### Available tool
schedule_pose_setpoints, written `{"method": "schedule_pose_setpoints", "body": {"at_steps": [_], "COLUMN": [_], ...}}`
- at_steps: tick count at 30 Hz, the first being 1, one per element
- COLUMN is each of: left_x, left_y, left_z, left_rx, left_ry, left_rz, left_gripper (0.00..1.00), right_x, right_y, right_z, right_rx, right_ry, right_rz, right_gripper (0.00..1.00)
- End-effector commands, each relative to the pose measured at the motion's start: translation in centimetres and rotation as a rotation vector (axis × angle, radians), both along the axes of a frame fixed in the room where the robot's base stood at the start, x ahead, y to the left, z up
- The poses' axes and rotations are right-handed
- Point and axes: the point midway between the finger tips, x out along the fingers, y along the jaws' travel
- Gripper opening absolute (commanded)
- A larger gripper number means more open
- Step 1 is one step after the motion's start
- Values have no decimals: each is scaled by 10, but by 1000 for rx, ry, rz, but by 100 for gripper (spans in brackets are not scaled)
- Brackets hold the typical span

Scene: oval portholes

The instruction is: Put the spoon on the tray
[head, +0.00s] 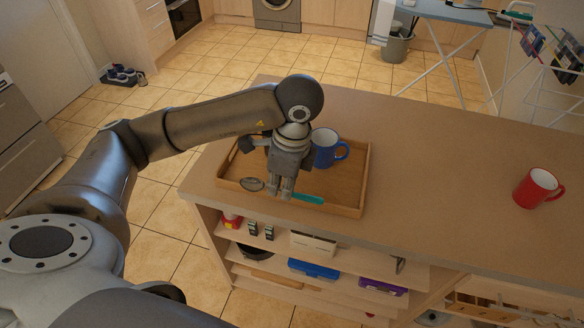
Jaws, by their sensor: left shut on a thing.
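The spoon has a grey bowl (252,184) and a teal handle (308,198). It lies roughly level over the front part of the wooden tray (347,208), inside its outline. I cannot tell whether it touches the tray floor. My left gripper (281,192) points down and is shut on the spoon between bowl and handle, hiding its middle. The tray rests on the counter near its left end. My right gripper is not in view.
A blue mug (324,148) stands in the tray, close to the right of my left gripper. A red mug (538,188) stands far right on the counter (440,170). The counter between tray and red mug is clear. Open shelves with several items lie below the front edge.

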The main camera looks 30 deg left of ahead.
Motion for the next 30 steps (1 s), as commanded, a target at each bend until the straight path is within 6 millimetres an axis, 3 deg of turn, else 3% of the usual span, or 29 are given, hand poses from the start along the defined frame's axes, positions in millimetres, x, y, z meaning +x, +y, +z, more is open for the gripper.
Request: {"method": "schedule_pose_setpoints", "body": {"at_steps": [9, 15, 21, 30], "left_x": [53, 81, 100, 112], "left_y": [33, 51, 63, 70], "left_z": [-31, -52, -79, -96], "left_rx": [-3, 1, 2, 1], "left_ry": [7, 7, 5, 2], "left_rz": [6, 4, 1, 1], "left_gripper": [0, 0, 0, 0], "right_x": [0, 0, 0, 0], "right_y": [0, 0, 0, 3], "right_z": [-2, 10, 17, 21], "right_rx": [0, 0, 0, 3], "right_ry": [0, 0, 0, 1], "right_rz": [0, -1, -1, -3], "right_gripper": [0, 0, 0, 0]}}
